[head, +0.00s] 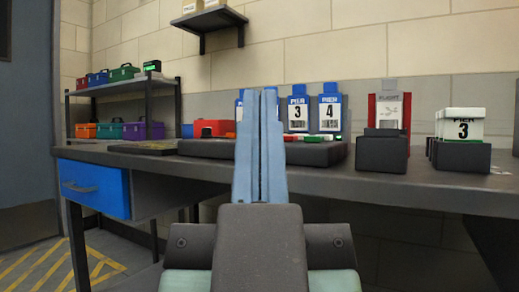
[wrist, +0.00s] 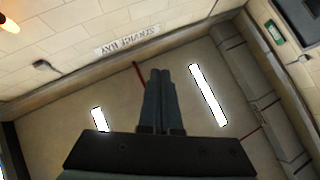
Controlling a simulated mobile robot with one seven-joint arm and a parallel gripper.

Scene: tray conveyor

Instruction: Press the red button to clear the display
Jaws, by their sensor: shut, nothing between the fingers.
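My gripper (head: 258,95) is shut and empty, pointing up in front of the workbench in the head view. In the wrist view its closed fingers (wrist: 160,75) stand against the ceiling. A low dark unit (head: 207,148) lies on the bench, partly hidden behind my fingers. I cannot tell whether any of these is the button. No display is clearly readable.
The dark bench (head: 440,190) holds a red box (head: 212,128), blue PIER 3 (head: 298,108) and PIER 4 (head: 329,108) tags, a red-framed holder (head: 390,105) and a white-card holder (head: 462,125). A shelf (head: 122,86) with coloured boxes stands left, above a blue drawer (head: 94,188).

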